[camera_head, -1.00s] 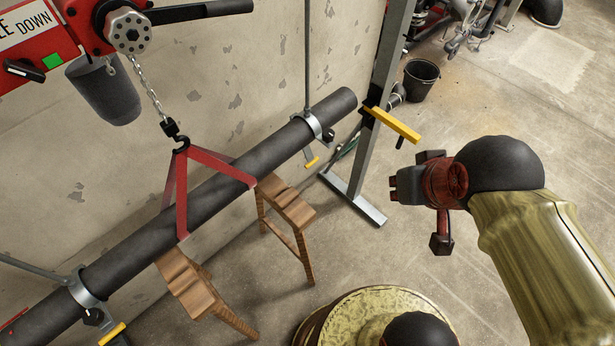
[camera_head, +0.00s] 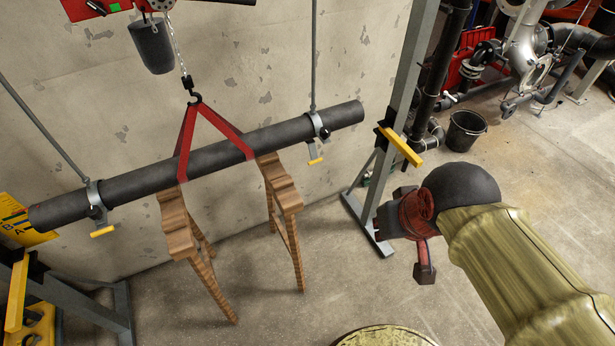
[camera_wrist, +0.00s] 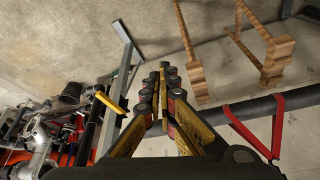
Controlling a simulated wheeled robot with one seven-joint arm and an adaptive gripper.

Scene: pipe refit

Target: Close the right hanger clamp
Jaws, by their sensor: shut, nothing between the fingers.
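The right hanger clamp (camera_head: 319,127) is a grey metal band around the dark pipe (camera_head: 225,155), near its right end. It hangs from a thin rod. Its lever with a yellow grip (camera_head: 316,161) hangs below the pipe; I cannot tell whether the band's jaw is apart. My gripper (camera_head: 380,218) is shut and empty, right of and lower in the picture than the clamp, clearly apart from it. In the wrist view its fingers (camera_wrist: 161,78) are together, and I cannot make out the right clamp there.
A red sling (camera_head: 183,145) holds the pipe above wooden trestles (camera_head: 284,200). The left clamp (camera_head: 95,203) is similar. A black bucket (camera_head: 466,131) stands behind.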

